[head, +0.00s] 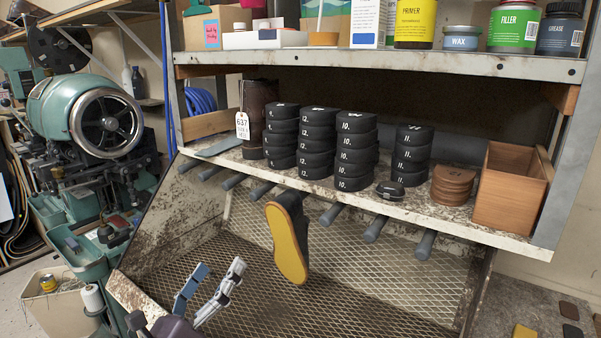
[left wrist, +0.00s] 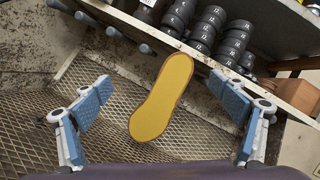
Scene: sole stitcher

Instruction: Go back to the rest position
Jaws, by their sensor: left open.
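A dark boot with a yellow sole (head: 286,247) hangs from a peg under the shelf, its sole facing out. My left gripper (head: 218,270) is low in the head view, to the left of the boot and apart from it. Its two blue-padded fingers are spread and empty. In the left wrist view the yellow sole (left wrist: 162,97) shows between the open fingers (left wrist: 161,92), further out and not touched. My right gripper is not in view.
The shelf (head: 400,205) carries stacks of numbered black heels (head: 318,140), brown heels (head: 453,185) and a wooden box (head: 512,185). Several grey pegs (head: 375,228) stick out below it. A mesh tray (head: 380,285) lies underneath. A green machine (head: 85,110) stands at left.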

